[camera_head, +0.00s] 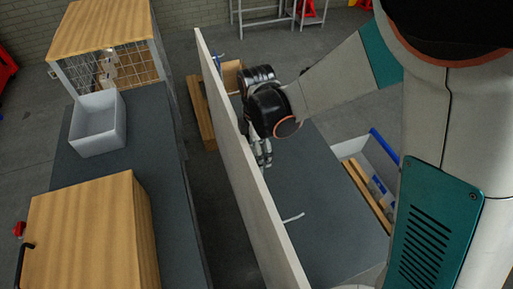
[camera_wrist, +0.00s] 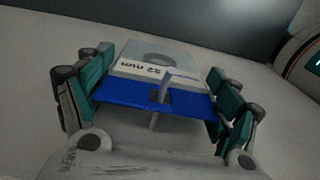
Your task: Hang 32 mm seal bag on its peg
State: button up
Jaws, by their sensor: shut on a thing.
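The 32 mm seal bag (camera_wrist: 165,65) is in the wrist view, clear with a white label and a blue header strip (camera_wrist: 125,93) with a small dark slot. My gripper (camera_wrist: 160,92) has its teal-padded fingers on both sides of the bag and is shut on it. In the head view my gripper (camera_head: 262,153) is close to the pale upright panel (camera_head: 252,165). The bag cannot be made out there.
Another pale peg (camera_head: 292,217) sticks out of the panel nearer the camera. A blue item (camera_head: 217,62) is at the panel's far end. A bin with a blue handle (camera_head: 384,146) stands at the right. A white tray (camera_head: 98,125) and wooden boxes stand left, beyond the panel.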

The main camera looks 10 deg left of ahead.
jog(key=o, duration=0.9)
